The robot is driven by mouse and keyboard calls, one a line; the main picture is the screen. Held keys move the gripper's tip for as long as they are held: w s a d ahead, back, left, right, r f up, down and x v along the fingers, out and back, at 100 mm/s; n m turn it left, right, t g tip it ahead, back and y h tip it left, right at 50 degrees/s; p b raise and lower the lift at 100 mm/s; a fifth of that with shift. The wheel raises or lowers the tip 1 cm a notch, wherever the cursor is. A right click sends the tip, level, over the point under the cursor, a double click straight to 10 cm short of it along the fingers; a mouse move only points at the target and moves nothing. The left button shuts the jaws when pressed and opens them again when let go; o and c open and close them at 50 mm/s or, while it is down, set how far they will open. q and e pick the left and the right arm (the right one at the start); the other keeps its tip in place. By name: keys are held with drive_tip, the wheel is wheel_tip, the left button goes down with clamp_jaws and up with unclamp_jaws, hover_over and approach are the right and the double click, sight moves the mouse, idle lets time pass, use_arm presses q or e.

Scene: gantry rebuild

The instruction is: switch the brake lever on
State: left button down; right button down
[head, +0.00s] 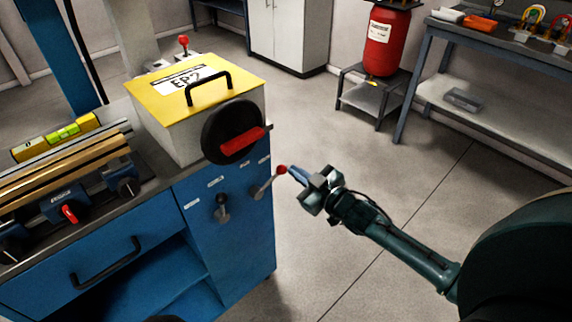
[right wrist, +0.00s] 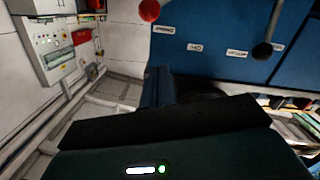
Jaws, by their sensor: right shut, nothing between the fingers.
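Two levers stick out from the blue cabinet front: one with a red knob (head: 282,170) and one with a dark knob (head: 221,199). Small labels sit by them, too small to read, so I cannot tell which is the brake lever. My right gripper (head: 295,173) is shut and empty, its tips close beside the red knob on its right; I cannot tell whether they touch. In the right wrist view the red knob (right wrist: 149,11) is at the top, above the gripper fingers (right wrist: 158,74), and the dark knob (right wrist: 262,50) is to the right. My left gripper is not in view.
A yellow-topped box (head: 205,75) stands on the cabinet, with a black disc and red handle (head: 243,145) above the levers. Clamps and a level (head: 55,138) lie at left. Open floor (head: 335,150) is to the right; a red tank (head: 385,40) stands behind.

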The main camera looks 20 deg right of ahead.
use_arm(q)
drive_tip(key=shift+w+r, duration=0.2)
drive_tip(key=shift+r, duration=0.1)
use_arm(e)
drive_tip(key=shift+v, duration=2.35)
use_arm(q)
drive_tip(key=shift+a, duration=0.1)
